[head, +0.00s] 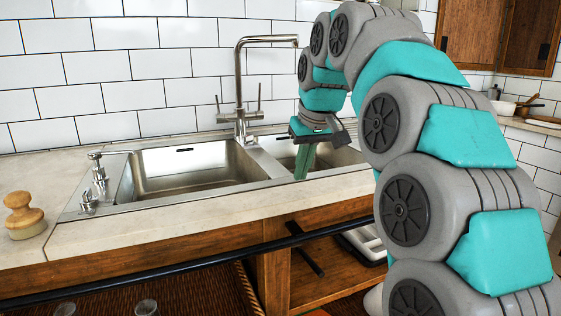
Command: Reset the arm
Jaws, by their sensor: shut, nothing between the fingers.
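My arm rises on the right of the head view, arches over and bends down toward the sink. My gripper (303,175) hangs at its end, pointing down over the smaller right basin (284,160). Its green fingers are together, with nothing seen between them. The fingertips are near the basin's front rim; I cannot tell whether they touch it. The arm covers part of the right basin and the counter behind it.
A tall steel faucet (240,90) stands behind the sink, left of my gripper. The large left basin (185,168) is empty. A soap dispenser (97,170) and a wooden-handled brush (23,215) are at left. A dark rail (180,263) runs along the counter front. Wooden cabinets (475,35) hang at upper right.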

